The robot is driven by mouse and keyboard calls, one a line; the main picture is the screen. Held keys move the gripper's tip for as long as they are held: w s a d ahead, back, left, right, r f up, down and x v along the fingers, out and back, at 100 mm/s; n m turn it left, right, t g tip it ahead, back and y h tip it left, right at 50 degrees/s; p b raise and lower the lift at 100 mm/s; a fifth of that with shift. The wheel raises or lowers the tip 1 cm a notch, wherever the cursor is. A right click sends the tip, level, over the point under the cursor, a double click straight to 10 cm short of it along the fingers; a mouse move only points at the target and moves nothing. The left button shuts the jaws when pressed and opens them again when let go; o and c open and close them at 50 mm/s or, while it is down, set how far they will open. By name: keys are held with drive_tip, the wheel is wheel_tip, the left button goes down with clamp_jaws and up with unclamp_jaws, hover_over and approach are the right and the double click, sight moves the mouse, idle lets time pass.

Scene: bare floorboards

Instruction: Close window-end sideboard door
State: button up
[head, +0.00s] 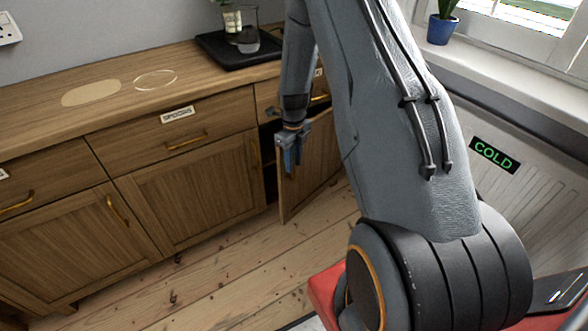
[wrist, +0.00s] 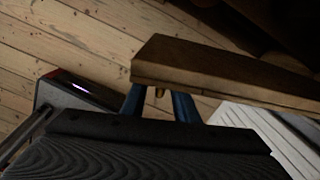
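The sideboard (head: 200,190) is wooden, with brass handles. Its window-end door (head: 312,165) stands partly open, with a dark gap at its left edge. The right part of the door is hidden behind my arm. My gripper (head: 291,160) points down at the door's upper left part. In the wrist view, a wooden board (wrist: 220,75), seemingly this door, crosses in front of my blue fingers (wrist: 158,105). The fingers are apart, with a small brass piece between them. Their tips are hidden behind the board, and I cannot tell whether they touch it.
The other sideboard doors and drawers are shut. A black tray (head: 235,48) with a glass vessel stands on top. A white radiator (head: 530,190) with a COLD sign (head: 494,155) is at right, under a sill with a blue plant pot (head: 441,29). The floorboards (head: 215,285) in front are clear.

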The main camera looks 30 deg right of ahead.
drive_tip(key=shift+r, duration=1.5)
